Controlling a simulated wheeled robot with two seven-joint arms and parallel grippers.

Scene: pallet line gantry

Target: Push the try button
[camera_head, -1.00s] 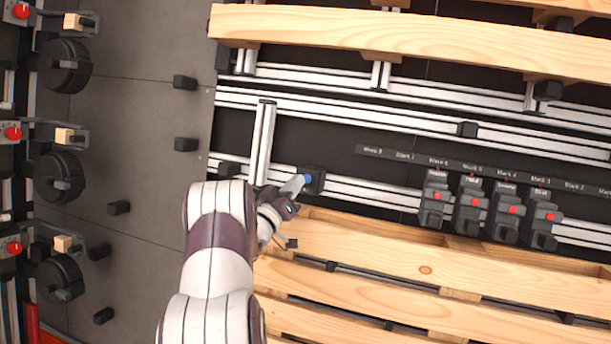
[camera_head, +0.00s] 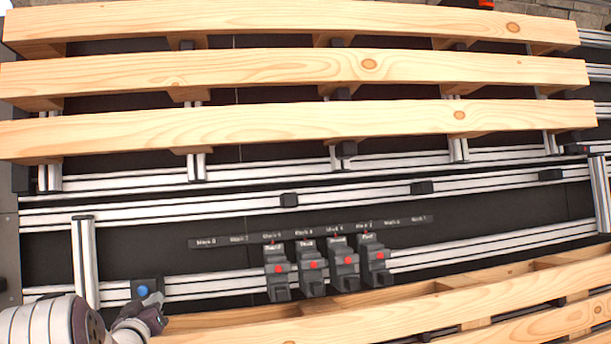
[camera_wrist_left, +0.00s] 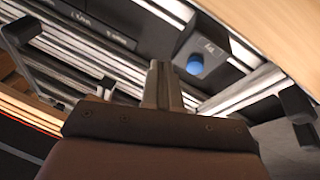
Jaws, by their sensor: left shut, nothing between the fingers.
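The try button is a round blue button (camera_head: 143,291) on a black box (camera_head: 155,284) mounted on the lower aluminium rail at the lower left of the head view. In the left wrist view the blue button (camera_wrist_left: 195,66) sits on its dark box, just right of my fingertips. My left gripper (camera_head: 155,300) is shut and empty, at the button's lower right in the head view. In the left wrist view the closed fingers (camera_wrist_left: 158,75) point up the picture, and the button stands clear of them. I cannot tell the exact gap. My right gripper is not in view.
Several black blocks with red buttons (camera_head: 312,265) stand on the same rail, under a label strip (camera_head: 310,232). Wooden pallet slats (camera_head: 300,68) lie above and another pallet (camera_head: 420,308) below. An upright aluminium post (camera_head: 85,262) stands left of the button box.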

